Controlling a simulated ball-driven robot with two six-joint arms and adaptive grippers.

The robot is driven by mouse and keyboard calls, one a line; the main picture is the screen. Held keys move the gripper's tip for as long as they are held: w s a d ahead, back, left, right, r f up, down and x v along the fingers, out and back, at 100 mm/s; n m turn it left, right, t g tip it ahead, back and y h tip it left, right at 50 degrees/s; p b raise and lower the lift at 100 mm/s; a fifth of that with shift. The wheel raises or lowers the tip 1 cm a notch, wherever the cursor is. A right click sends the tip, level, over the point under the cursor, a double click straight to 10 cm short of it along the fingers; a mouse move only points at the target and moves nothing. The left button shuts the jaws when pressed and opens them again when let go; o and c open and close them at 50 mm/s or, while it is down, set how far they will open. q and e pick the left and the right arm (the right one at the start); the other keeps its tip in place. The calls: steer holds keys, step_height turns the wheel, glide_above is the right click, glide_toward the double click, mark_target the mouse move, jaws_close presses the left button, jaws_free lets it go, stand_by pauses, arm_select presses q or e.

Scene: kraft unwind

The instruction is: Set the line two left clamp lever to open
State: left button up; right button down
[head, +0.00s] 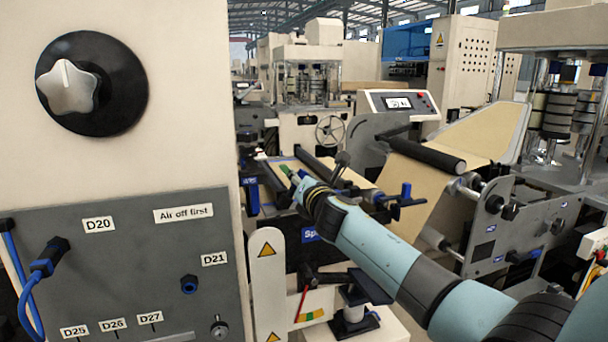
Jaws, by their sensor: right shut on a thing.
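My right arm reaches in from the lower right to the far machine with a tan web. My right gripper (291,173) is small and far off at the left part of that machine's web table. It is shut on what looks like the left clamp lever, which is mostly hidden by the gripper, so its position cannot be read. A blue clamp part (250,195) shows at the table's left edge, and another blue clamp part (405,194) at its right. My left gripper is not in view.
A cream cabinet with a star knob (67,88) and a grey port panel (120,290) fills the near left. A black roller (427,156) and the tan web (420,200) lie right of my gripper. A red-handled lever (302,302) stands low in front.

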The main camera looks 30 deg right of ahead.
steer(key=n, duration=0.1)
steer(key=a+n+p, duration=0.1)
steer(key=n, duration=0.1)
steer(key=shift+w+a+r, duration=0.15)
steer(key=shift+a+r, duration=0.1)
steer(key=shift+r, duration=0.1)
steer(key=shift+w+a+n+p, duration=0.1)
steer(key=shift+a+n+p, duration=0.35)
steer(key=shift+n, duration=0.45)
steer(key=c, duration=1.5)
jaws_free()
steer(key=shift+r, duration=0.1)
steer(key=v, duration=1.2)
